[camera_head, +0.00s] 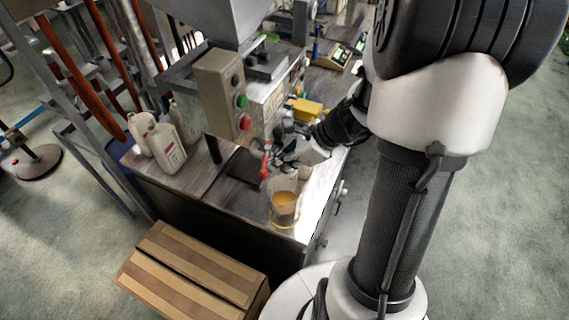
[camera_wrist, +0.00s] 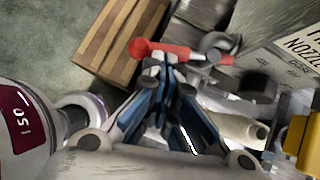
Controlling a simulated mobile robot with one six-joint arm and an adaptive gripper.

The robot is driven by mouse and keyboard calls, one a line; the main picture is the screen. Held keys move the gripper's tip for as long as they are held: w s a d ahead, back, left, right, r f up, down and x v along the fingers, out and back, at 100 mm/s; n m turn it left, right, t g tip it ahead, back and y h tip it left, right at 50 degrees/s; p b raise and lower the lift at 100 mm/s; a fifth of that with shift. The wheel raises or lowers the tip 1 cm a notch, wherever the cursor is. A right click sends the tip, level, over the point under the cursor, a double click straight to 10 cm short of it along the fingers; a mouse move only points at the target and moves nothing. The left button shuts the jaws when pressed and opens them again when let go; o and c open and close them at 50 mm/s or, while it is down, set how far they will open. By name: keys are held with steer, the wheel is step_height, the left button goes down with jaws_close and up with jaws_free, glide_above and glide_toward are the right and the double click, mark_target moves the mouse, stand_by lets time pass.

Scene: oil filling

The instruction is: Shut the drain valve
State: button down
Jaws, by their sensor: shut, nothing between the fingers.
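The drain valve's red lever (camera_head: 264,162) is at the front of the filling machine, above the bench and close to a clear beaker (camera_head: 284,202) holding orange oil. In the wrist view the red lever (camera_wrist: 182,51) lies crosswise, just beyond my fingertips. My gripper (camera_head: 276,163) is beside the lever in the head view. In the wrist view my gripper (camera_wrist: 162,66) has its fingers together, with nothing between them. The fingertips overlap the lever in the picture; I cannot tell whether they touch it. The valve's outlet is partly hidden by my gripper.
A grey control box (camera_head: 222,98) with green and red buttons hangs above the bench. White bottles (camera_head: 165,148) stand at the bench's left. A yellow item (camera_head: 305,108) lies behind my gripper. A cardboard box (camera_head: 190,268) is on the floor in front.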

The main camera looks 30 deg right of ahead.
steer(key=shift+w+a, duration=0.1)
steer(key=shift+a, duration=0.65)
stand_by(0.4)
